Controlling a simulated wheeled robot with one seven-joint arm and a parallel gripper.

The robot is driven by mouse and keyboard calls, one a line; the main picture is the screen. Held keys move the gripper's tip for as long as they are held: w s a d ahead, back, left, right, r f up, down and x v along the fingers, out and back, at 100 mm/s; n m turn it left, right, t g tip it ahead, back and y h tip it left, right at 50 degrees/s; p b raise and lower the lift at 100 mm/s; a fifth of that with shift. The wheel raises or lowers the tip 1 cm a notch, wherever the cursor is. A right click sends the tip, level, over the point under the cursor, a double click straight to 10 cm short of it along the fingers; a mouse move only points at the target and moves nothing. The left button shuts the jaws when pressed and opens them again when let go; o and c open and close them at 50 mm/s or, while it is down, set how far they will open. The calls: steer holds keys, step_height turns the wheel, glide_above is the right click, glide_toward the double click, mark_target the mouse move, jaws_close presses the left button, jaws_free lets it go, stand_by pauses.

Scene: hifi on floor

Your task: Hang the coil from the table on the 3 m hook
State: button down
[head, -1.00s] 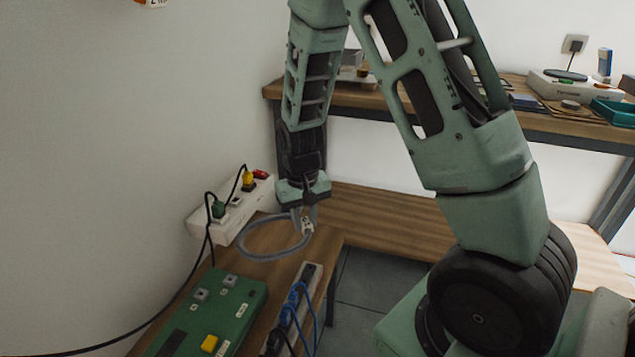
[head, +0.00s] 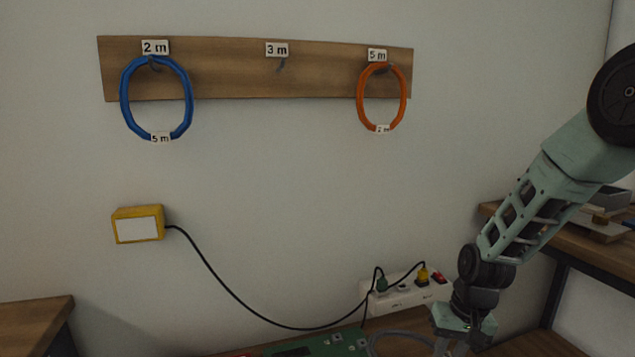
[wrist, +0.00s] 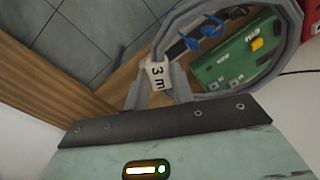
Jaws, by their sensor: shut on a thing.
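My gripper (head: 452,345) is low at the right in the head view, over the table, and shut on a grey coil (head: 395,342). In the wrist view the coil (wrist: 294,50) hangs from the fingers, with a white "3 m" tag (wrist: 157,75) at the grip. On the wall board (head: 225,72), the hook (head: 281,66) under the "3 m" label (head: 277,49) is empty. A blue coil (head: 124,95) tagged "5 m" hangs under the "2 m" label. An orange coil (head: 361,100) tagged "2 m" hangs under the "5 m" label.
A white power strip (head: 405,296) with plugs stands by the wall. A black cable (head: 235,295) runs from it to a yellow wall box (head: 137,225). A green panel (head: 315,346) lies near the coil. The wall below the board is otherwise clear.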

steer(key=w+a+r+m+t+y+p, duration=0.3)
steer(key=a+r+p, duration=0.4)
steer(key=a+r, duration=0.3)
steer(key=w+a+r+m+t+y+p, duration=0.3)
steer(key=a+r+p, duration=0.4)
steer(key=r, duration=0.4)
steer(key=a+r+m+t+p, duration=0.2)
steer(key=a+r+p, duration=0.3)
steer(key=r, duration=0.6)
steer(key=a+r+m+t+p, duration=0.2)
steer(key=a+r+t+p, duration=0.3)
steer(key=r, duration=0.7)
steer(key=shift+w+a+p, duration=0.3)
steer(key=shift+w+a, duration=0.05)
steer(key=shift+w, duration=0.05)
steer(key=shift+w, duration=0.3)
